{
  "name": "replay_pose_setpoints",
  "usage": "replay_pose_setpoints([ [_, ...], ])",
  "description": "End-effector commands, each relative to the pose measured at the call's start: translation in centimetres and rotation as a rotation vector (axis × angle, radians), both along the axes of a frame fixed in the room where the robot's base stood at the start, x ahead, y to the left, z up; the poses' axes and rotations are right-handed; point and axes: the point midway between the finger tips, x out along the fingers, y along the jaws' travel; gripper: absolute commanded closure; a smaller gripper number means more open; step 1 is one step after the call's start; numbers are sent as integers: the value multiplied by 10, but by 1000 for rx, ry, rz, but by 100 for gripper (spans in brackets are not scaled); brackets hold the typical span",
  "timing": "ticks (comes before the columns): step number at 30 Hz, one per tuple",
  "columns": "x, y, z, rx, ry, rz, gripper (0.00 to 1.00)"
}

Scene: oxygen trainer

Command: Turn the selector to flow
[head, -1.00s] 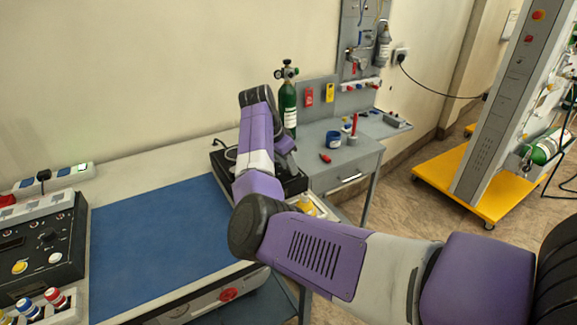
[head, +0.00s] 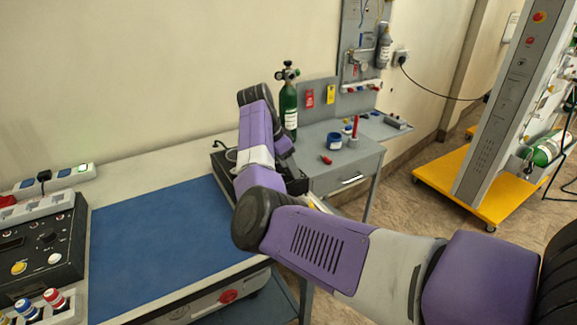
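My arm reaches across the picture from the right, bends over the bench and bends down again at its far end. My gripper is not seen; the arm's own links hide it. Below that end, a dark box (head: 219,163) on the bench is mostly covered by the arm. At the far left, a black control panel (head: 68,243) has a dark knob (head: 46,236), a yellow button (head: 18,268) and a white button (head: 55,258). I cannot tell which control is the selector or read its setting.
A blue mat (head: 150,235) covers the bench middle and is clear. A green cylinder (head: 288,108) stands behind the arm. A grey side table (head: 335,172) holds a blue cup (head: 334,141) and a red-handled tool. A yellow-based tower (head: 450,185) stands at right.

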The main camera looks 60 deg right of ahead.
Motion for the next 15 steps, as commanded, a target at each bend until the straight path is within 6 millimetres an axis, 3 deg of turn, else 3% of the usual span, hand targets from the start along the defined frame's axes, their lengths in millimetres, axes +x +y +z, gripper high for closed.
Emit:
replay_pose_setpoints([
  [9, 1, 1, 2, -1, 0, 0, 47],
  [15, 6, 9, 25, -3, -3, 2, 47],
])
